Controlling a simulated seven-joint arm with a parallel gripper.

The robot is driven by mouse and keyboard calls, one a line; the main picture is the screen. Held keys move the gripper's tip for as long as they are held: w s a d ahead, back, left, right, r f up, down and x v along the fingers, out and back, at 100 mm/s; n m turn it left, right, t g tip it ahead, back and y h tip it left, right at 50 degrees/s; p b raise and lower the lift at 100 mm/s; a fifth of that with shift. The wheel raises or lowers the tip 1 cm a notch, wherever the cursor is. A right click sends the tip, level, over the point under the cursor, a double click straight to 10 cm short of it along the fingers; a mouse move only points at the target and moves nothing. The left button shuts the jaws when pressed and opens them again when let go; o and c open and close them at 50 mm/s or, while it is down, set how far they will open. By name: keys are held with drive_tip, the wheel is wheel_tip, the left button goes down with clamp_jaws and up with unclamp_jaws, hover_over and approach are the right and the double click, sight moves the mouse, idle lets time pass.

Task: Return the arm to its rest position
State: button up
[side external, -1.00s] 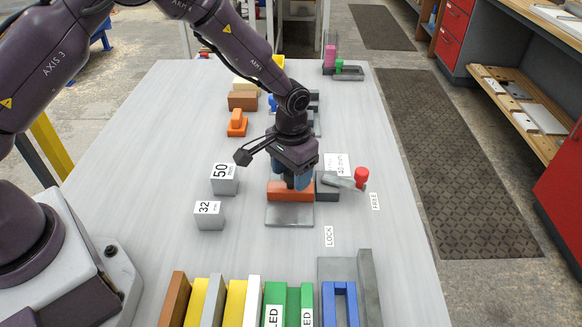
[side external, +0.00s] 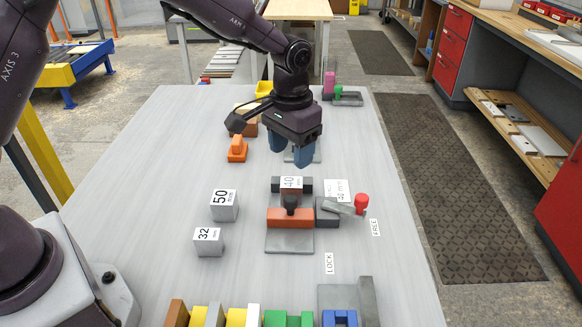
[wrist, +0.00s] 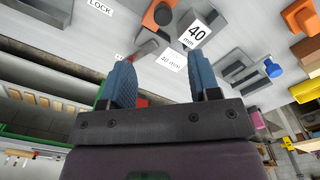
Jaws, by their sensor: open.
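My gripper (side external: 288,150) is open and empty, with its blue fingers pointing down above the table, behind and above the 40 mm block. In the wrist view my gripper (wrist: 165,85) shows both blue fingers spread apart with nothing between them. The block marked 40 (side external: 291,184) sits in a clamp fixture, between a dark rear jaw and an orange jaw (side external: 290,218) with a black knob. The block also shows in the wrist view (wrist: 195,32). A lever with a red knob (side external: 361,203) lies at the fixture's right, near the FREE label (side external: 375,227).
Blocks marked 50 (side external: 224,206) and 32 (side external: 208,242) stand left of the fixture. An orange handled piece (side external: 237,149) is farther back. Several coloured upright pieces line the front edge. A grey fixture with pink and green parts (side external: 345,97) is at the back right.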

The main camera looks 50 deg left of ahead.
drive_tip(key=shift+r, duration=0.45)
drive_tip(key=s+a+r+t, duration=0.2)
drive_tip(key=s+a+r, duration=0.2)
drive_tip(key=s+r, duration=0.4)
drive_tip(key=s+a+r+t, duration=0.3)
drive_tip(key=s+r, duration=0.4)
drive_tip(key=s, duration=1)
drive_tip(key=shift+s+a+r+t, duration=0.15)
drive_tip(key=shift+a+r+t, duration=0.15)
drive_tip(key=shift+a+r, duration=0.05)
